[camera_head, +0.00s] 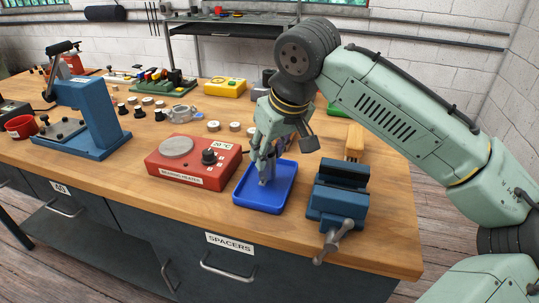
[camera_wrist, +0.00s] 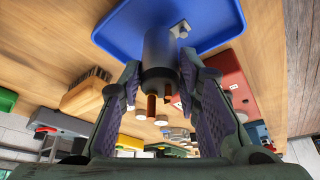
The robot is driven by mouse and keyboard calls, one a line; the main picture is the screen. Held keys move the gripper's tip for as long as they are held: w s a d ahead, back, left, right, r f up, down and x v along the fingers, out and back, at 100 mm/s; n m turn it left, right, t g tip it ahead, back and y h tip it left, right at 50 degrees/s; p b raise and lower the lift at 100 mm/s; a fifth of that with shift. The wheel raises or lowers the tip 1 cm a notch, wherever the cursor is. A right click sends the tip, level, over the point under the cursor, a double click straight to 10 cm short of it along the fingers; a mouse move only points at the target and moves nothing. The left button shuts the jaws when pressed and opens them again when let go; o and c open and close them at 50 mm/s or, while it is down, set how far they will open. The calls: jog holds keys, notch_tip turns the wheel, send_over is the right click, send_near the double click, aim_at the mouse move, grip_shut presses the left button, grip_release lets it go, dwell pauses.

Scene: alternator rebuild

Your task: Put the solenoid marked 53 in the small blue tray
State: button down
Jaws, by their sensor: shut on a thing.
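The small blue tray (camera_head: 258,199) lies on the wooden bench between the red heater and the blue vise. My gripper (camera_head: 266,160) points down over the tray's back part. In the wrist view my gripper (camera_wrist: 161,80) is shut on a dark grey cylindrical solenoid (camera_wrist: 160,50), with a pad on each side of it. The solenoid has copper-coloured studs at the near end and a light metal tip at the tray end. The blue tray (camera_wrist: 215,18) is close behind that tip; I cannot tell whether they touch. No number 53 is readable on it.
The red bearing heater (camera_head: 185,174) stands just left of the tray. The blue vise (camera_head: 338,194) stands close on the right, with a wooden-backed brush (camera_head: 354,142) behind it. Several small round parts and a yellow box (camera_head: 225,87) lie farther back.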

jog(key=shift+f, duration=0.65)
jog(key=shift+f, duration=0.1)
jog(key=c, duration=1.2)
grip_release()
jog(key=shift+f, duration=0.1)
jog(key=b+v, duration=0.1)
jog(key=v, duration=1.1)
